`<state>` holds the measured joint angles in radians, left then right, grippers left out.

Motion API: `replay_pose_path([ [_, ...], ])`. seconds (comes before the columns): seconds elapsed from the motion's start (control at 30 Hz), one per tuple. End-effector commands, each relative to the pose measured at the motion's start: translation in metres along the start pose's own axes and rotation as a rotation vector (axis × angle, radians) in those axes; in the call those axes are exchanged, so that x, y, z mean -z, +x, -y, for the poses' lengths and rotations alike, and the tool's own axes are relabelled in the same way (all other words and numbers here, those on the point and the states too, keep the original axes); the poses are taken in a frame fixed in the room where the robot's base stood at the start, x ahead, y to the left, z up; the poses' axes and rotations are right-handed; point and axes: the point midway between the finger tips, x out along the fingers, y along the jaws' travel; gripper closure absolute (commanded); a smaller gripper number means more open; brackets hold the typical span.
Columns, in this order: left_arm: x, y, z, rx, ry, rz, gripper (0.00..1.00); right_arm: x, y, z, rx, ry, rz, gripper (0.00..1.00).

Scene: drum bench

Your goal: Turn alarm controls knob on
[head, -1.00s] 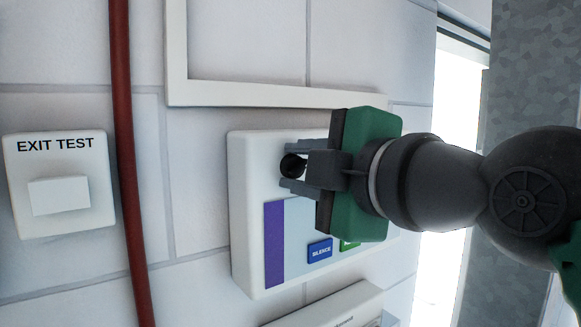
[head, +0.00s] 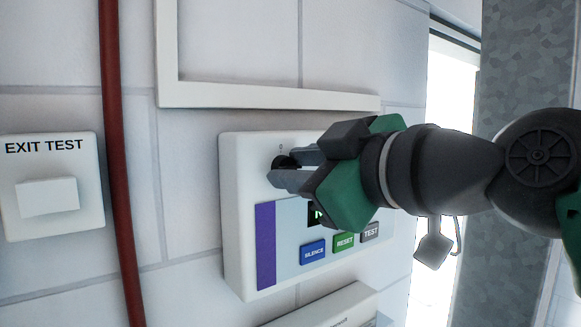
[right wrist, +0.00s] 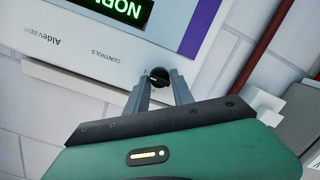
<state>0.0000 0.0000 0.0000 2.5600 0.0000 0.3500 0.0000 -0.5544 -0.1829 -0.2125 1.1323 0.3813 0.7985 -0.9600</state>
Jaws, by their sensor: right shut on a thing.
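The alarm controls panel (head: 238,190) is a white box on the wall, with a purple strip and blue, green and grey buttons. Its black round knob (head: 284,163) sits near the top left of the box. My right gripper (head: 285,170) comes in from the right and is shut on the knob, one finger on each side, its body tilted. In the right wrist view the knob (right wrist: 159,77) shows between the fingertips, and the panel (right wrist: 95,62) reads "CONTROLS" beside a green-lettered display. My left gripper is out of view.
A red pipe (head: 112,160) runs down the wall left of the panel. An "EXIT TEST" switch (head: 52,188) is farther left. A white frame (head: 270,97) juts out above the panel, and another white box (head: 325,308) is below.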

Motion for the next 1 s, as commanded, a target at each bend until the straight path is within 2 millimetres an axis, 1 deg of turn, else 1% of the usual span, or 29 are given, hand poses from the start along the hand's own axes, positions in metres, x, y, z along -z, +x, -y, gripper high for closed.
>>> replay_pose_path([
  [0.03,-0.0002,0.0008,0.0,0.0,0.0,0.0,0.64,-0.005,0.0029,0.0036,0.012,0.01,0.011,1.0],
  [0.57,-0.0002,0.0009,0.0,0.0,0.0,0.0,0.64,-0.0035,0.0044,0.0059,0.017,0.032,0.009,1.0],
  [0.6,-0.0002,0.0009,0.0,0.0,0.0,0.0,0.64,-0.0033,0.0044,0.0057,0.017,0.032,0.009,0.66],
  [0.7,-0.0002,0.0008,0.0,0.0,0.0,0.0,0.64,-0.0023,0.0038,0.0051,0.015,0.031,0.006,0.53],
  [0.73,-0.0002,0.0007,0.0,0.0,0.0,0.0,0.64,-0.0021,0.0036,0.0048,0.014,0.031,0.006,0.51],
  [1.0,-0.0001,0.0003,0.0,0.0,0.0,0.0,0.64,-0.0002,0.0025,0.0035,0.01,0.031,0.002,0.51],
])
